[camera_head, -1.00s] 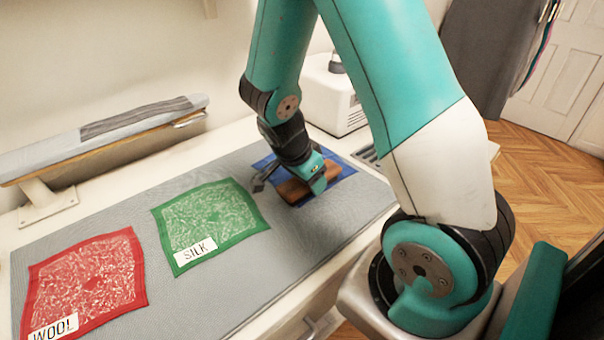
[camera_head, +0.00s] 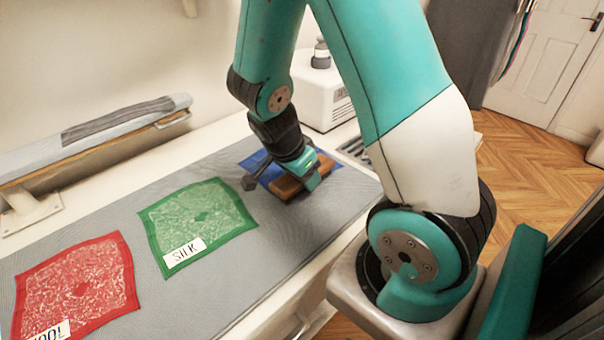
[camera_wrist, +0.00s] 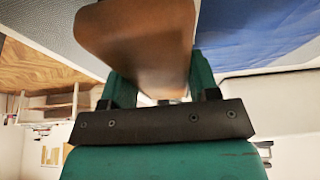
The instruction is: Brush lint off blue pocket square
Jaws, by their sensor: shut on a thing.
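The blue pocket square (camera_head: 262,166) lies on the grey mat at its far right end, partly hidden by my arm and the brush. It also shows in the wrist view (camera_wrist: 250,30), as a blue cloth at the upper right. My gripper (camera_head: 303,182) is shut on a wooden brush (camera_head: 287,188), held low at the near edge of the blue square. In the wrist view the brown brush body (camera_wrist: 138,38) sits between the green fingers. Whether the brush touches the cloth is hidden.
A green square (camera_head: 215,212) with a SILK label and a red square (camera_head: 50,290) lie to the left on the mat (camera_head: 290,235), both covered in pale marks. An ironing board (camera_head: 90,138) stands behind. A white machine (camera_head: 322,98) stands at the back right.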

